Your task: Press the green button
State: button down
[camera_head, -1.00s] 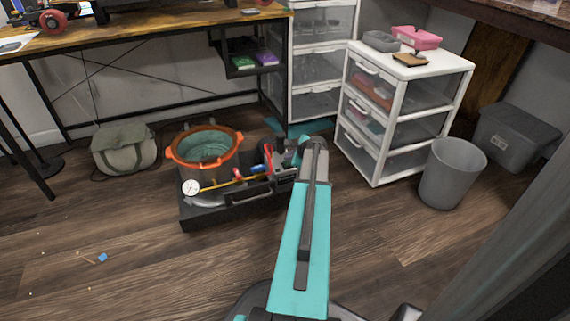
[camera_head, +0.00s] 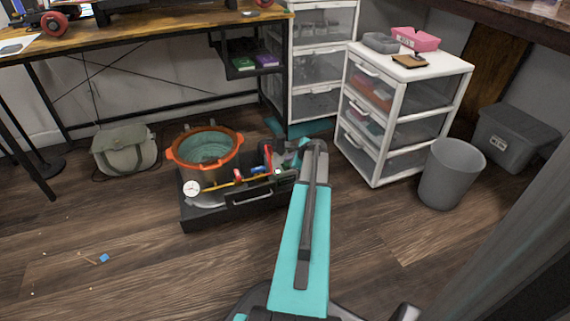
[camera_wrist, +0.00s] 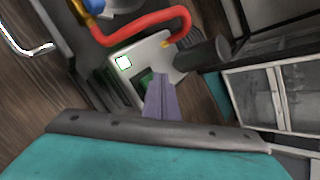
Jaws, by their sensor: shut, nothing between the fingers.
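A pale panel (camera_wrist: 150,50) shows in the wrist view, with a bright white square edged in green (camera_wrist: 124,63). A dark green patch (camera_wrist: 145,79) sits lower on it, partly hidden by my fingers; I cannot tell which of these is the button. My gripper (camera_wrist: 161,78) is shut and empty, its purple-grey fingers overlapping the panel's lower part in the picture. I cannot tell whether the tip touches it. In the head view a small bright spot (camera_head: 278,171) shows among the tools near my arm's end; my gripper's tip is not clear there.
A red curved tube (camera_wrist: 145,24) and a dark cylinder (camera_wrist: 203,54) lie close to the fingers. An orange-rimmed pot (camera_head: 170,152) stands left of my arm on a black tray (camera_head: 215,212). A white drawer unit (camera_head: 378,172) and grey bin (camera_head: 449,178) stand right.

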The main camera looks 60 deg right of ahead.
jog(key=shift+r, duration=0.3)
jog(key=shift+r+p, duration=2.8)
jog(key=shift+r, duration=0.2)
jog(key=shift+s+f, duration=0.1)
